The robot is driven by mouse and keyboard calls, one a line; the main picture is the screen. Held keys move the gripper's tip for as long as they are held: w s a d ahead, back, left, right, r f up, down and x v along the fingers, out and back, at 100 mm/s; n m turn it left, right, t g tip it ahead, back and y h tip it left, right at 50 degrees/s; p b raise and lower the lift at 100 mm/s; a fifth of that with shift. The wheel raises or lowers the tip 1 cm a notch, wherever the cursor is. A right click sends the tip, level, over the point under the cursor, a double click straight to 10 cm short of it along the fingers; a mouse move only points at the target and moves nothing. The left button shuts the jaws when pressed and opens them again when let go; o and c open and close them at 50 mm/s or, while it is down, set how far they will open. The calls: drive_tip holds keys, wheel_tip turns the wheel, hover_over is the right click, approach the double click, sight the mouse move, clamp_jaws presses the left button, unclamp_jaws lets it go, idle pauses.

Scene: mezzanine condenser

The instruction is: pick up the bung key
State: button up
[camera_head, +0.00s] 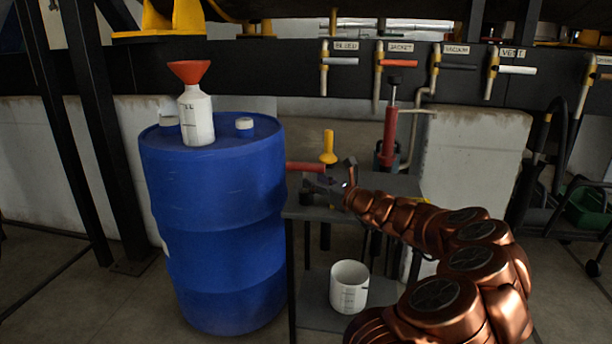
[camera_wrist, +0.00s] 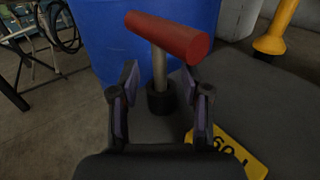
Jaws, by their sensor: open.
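The bung key looks to be the T-shaped tool with a red bar handle (camera_wrist: 170,36), a grey metal shaft and a dark round foot. It stands upright on the dark table top (camera_wrist: 285,110). Its red handle also shows in the head view (camera_head: 304,166), beside the blue drum. My gripper (camera_wrist: 159,74) is open, with one finger on each side of the shaft in the wrist view. No finger visibly touches it. In the head view my gripper (camera_head: 330,184) is over the table, just below the handle; the shaft is hidden there.
A blue drum (camera_head: 215,215) stands left of the table, with a white bottle (camera_head: 196,118) and orange funnel (camera_head: 189,71) on top. A yellow-handled tool (camera_head: 328,147) stands behind my gripper. A yellow tag (camera_wrist: 238,153) lies on the table. A white bucket (camera_head: 349,288) sits on the lower shelf.

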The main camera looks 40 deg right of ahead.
drive_tip(key=w, duration=0.2)
drive_tip(key=w+b, duration=0.1)
drive_tip(key=shift+w+f, duration=0.15)
drive_tip(key=shift+f, duration=0.1)
drive_tip(key=shift+w+r, duration=0.1)
drive_tip(key=shift+w, duration=0.4)
clamp_jaws()
